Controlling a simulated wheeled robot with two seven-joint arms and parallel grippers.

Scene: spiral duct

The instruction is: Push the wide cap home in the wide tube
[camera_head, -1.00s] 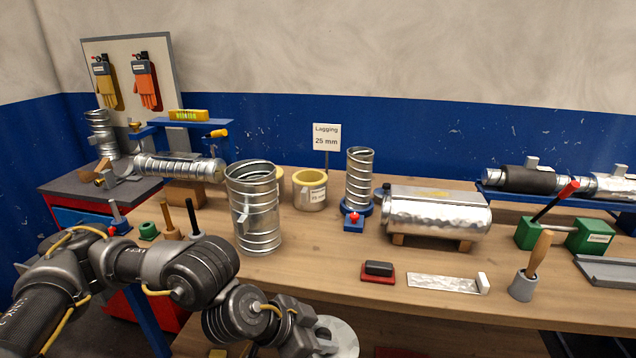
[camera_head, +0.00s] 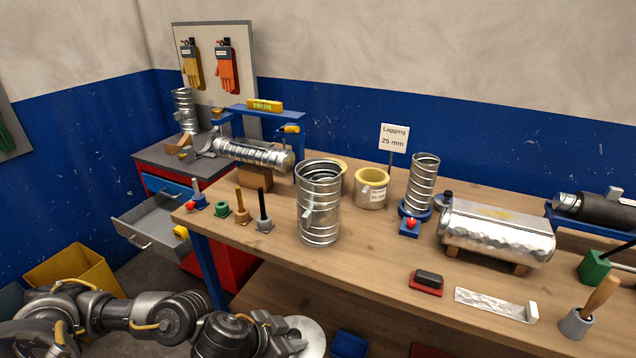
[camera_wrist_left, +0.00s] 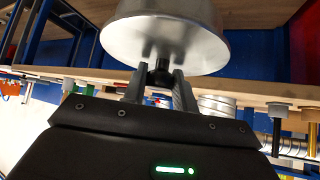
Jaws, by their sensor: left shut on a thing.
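The wide tube (camera_head: 318,215) is a shiny spiral-ribbed metal cylinder. It stands upright on the bench, its round top end facing up. The wide cap (camera_head: 311,337) is a round silver metal piece at the bottom edge of the head view, below and in front of the bench top. It also shows large in the left wrist view (camera_wrist_left: 168,35), gripped by a small dark knob. My left gripper (camera_wrist_left: 161,76) is shut on that knob, and the cap is well apart from the tube. In the head view my left arm partly hides the cap. My right gripper is out of view.
Lagging rings (camera_head: 371,188) stand behind and right of the tube. A narrower spiral tube (camera_head: 422,183) and a lying metal duct (camera_head: 497,232) are further right. Small handled tools (camera_head: 240,207) line the left. The bench front edge (camera_head: 345,274) lies between cap and tube. An open drawer (camera_head: 152,226) juts out left.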

